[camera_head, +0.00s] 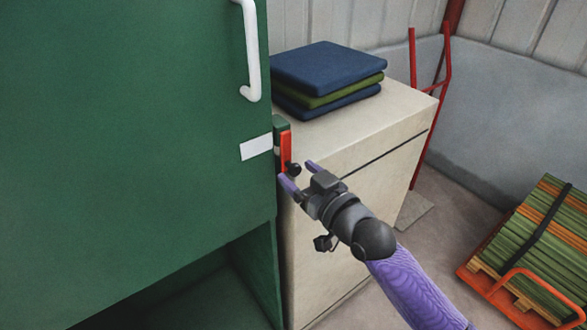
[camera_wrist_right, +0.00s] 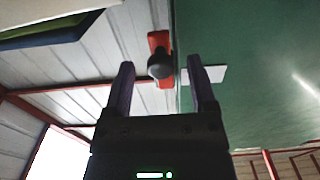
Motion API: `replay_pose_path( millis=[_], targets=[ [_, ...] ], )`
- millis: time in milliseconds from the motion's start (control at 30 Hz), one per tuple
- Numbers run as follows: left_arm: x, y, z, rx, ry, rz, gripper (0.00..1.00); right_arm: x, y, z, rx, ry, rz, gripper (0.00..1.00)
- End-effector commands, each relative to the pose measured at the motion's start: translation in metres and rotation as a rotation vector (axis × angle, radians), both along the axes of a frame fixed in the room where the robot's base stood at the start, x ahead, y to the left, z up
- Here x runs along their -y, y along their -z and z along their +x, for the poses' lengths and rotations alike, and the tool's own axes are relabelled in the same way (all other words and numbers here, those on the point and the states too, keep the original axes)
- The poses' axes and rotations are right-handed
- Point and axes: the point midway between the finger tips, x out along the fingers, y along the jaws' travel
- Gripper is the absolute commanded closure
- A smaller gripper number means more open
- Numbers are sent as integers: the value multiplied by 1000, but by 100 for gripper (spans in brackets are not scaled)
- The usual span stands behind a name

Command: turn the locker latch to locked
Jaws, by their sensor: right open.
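The green locker (camera_head: 130,130) fills the left of the head view, with a white bar handle (camera_head: 250,55) on its door. The latch (camera_head: 285,143) is a red-orange upright piece at the locker's right edge, with a dark round knob (camera_head: 294,169) at its lower end. In the right wrist view the latch (camera_wrist_right: 153,40) and its knob (camera_wrist_right: 159,66) show beyond the fingers. My right gripper (camera_head: 301,174) is open, its purple fingertips (camera_wrist_right: 160,63) to either side of the knob in both views. I cannot tell whether they touch it. My left gripper is not in view.
A white label (camera_head: 256,147) is on the locker beside the latch. A cream cabinet (camera_head: 350,180) stands close on the right, with folded blue and green cloths (camera_head: 325,78) on top. A red hand truck (camera_head: 430,100) and an orange-framed pallet (camera_head: 530,250) stand farther right.

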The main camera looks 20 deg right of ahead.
Motion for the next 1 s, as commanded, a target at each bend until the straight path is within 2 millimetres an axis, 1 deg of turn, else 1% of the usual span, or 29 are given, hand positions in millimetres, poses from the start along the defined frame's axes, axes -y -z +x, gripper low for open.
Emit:
replay_pose_path(
  millis=[33, 133, 400, 433, 467, 500, 567, 600, 667, 700, 767, 1000],
  targets=[
    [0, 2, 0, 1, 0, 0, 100, -2, 1, 7, 1, 1, 1, 27],
    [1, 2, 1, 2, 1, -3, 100, -5, 1, 15, -1, 0, 1, 27],
    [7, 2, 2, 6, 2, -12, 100, -6, 0, 18, -2, 0, -1, 27],
    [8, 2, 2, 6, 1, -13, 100, -6, 0, 18, -2, 1, -1, 30],
    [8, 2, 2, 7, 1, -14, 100, -6, 0, 18, -2, 1, -1, 36],
    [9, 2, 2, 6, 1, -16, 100, -6, 0, 18, -2, 1, -1, 44],
    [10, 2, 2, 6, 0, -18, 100, -6, 0, 18, -2, 1, -1, 57],
    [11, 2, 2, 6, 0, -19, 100, -6, 0, 18, -2, 1, -1, 66],
    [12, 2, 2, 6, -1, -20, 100, -6, 0, 18, -2, 1, -1, 78],
    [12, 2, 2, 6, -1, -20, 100, -6, 1, 18, -2, 1, -1, 87],
    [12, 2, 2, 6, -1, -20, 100, -6, 1, 17, -2, 1, -1, 99],
    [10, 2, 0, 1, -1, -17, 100, -6, 1, 17, -2, 1, -1, 100]
  ],
)
